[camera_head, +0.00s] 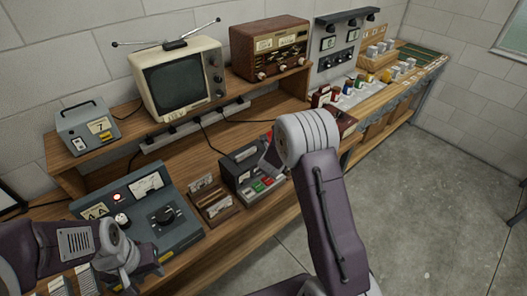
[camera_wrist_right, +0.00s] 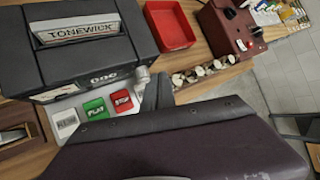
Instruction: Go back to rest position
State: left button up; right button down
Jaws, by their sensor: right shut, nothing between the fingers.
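My right arm rises from the bottom of the head view and bends at a pale grey joint. Its gripper reaches down over the dark cassette recorder (camera_head: 240,170), mostly hidden behind the arm. In the right wrist view the dark tip of my right gripper (camera_wrist_right: 157,92) is shut and empty beside the recorder's keys. The recorder (camera_wrist_right: 85,60) reads TONEWICK, with a white, a green PLAY (camera_wrist_right: 95,108) and a red STOP key (camera_wrist_right: 122,101). My left gripper (camera_head: 128,270) is low at the left of the head view, over the front of a grey control box; its opening is unclear.
The grey control box (camera_head: 180,232) has a lit red lamp and a black knob. A wooden card holder (camera_head: 215,200) stands beside the recorder. A television (camera_head: 180,80) and a radio (camera_head: 270,48) stand on the shelf.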

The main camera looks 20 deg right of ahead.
notch_tip(320, 180, up, 8)
jog(key=w+a+t, duration=0.1)
jog(key=a+t, duration=0.1)
jog(key=s+a+r+n+g+y, duration=0.1)
jog(key=s+a+r+n+y, duration=0.25)
jog(key=s+a+n, duration=0.55)
jog(key=s+f+n+g, duration=0.4)
jog(key=s+n, duration=0.6)
jog(key=n, duration=0.1)
jog(key=s+f+n+g+y, duration=0.1)
jog(key=s+f+n+g, duration=0.3)
jog(key=s+n, duration=0.6)
jog(key=shift+s+d+n, duration=0.2)
jog(key=shift+d+n, duration=0.05)
jog(key=shift+n, duration=0.95)
